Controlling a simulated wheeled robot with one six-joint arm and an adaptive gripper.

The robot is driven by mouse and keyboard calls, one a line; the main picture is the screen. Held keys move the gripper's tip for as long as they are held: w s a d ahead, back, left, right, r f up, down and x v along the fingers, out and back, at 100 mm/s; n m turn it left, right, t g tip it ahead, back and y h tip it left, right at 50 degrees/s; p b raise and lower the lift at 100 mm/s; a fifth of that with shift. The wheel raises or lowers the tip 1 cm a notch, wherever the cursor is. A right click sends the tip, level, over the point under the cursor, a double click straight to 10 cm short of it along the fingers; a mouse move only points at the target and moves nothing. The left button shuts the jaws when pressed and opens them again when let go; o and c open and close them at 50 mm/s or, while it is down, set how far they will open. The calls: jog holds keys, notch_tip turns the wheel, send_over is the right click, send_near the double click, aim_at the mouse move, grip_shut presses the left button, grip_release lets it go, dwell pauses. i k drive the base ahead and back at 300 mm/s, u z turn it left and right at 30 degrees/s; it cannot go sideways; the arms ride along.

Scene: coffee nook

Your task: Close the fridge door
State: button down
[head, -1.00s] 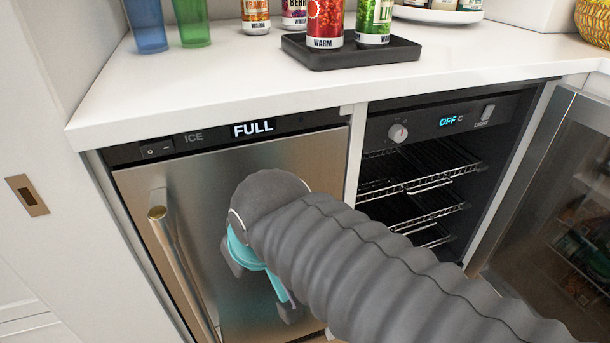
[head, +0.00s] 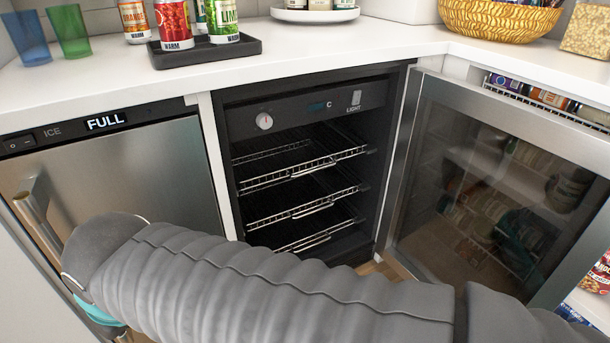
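The fridge (head: 222,155) is black inside, with several empty wire racks and a panel with a knob and display on top. Its glass door (head: 408,165), framed in steel, stands wide open to the right, showing reflections of shelves. My grey arm crosses the lower part of the head view, in front of the ice maker and below the fridge opening. My gripper is hidden behind and below the arm; only a bit of teal near the wrist shows at the lower left. Its fingers are not in view, and nothing of mine visibly touches the door.
The ice maker (head: 150,165), with a vertical bar handle, stands shut left of the fridge. The white counter (head: 330,52) above holds cups, a black tray (head: 205,52) of cans, a white round tray (head: 315,15) and a yellow basket (head: 495,20). Stocked shelves lie behind the open door.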

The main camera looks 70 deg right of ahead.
aim_at(497, 192)
jog(key=k, duration=1.9)
jog(key=z, duration=1.2)
